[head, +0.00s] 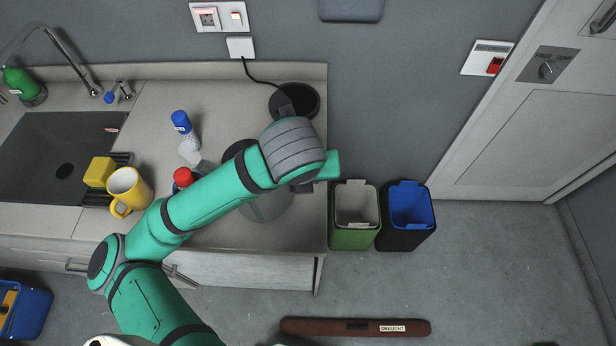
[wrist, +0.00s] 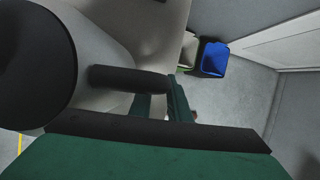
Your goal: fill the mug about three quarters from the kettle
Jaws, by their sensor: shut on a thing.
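In the head view the yellow mug (head: 122,184) stands upright on the counter by the sink, its pale inside facing up. No liquid shows in it. The grey kettle (head: 265,206) is at the right part of the counter, partly hidden under my arm, apart from its black base (head: 312,108). In the wrist view the kettle's dark lid (wrist: 35,60) and handle (wrist: 128,79) show close up. My gripper (wrist: 160,105) is shut on the kettle's handle. I cannot tell whether the kettle touches the counter.
A blue-capped bottle (head: 186,128) and a red-topped thing (head: 183,176) stand between mug and kettle. A yellow sponge (head: 98,172) lies by the sink (head: 50,150). A green bin (head: 354,232) and a dark bin with blue lining (head: 408,205) stand right of the counter.

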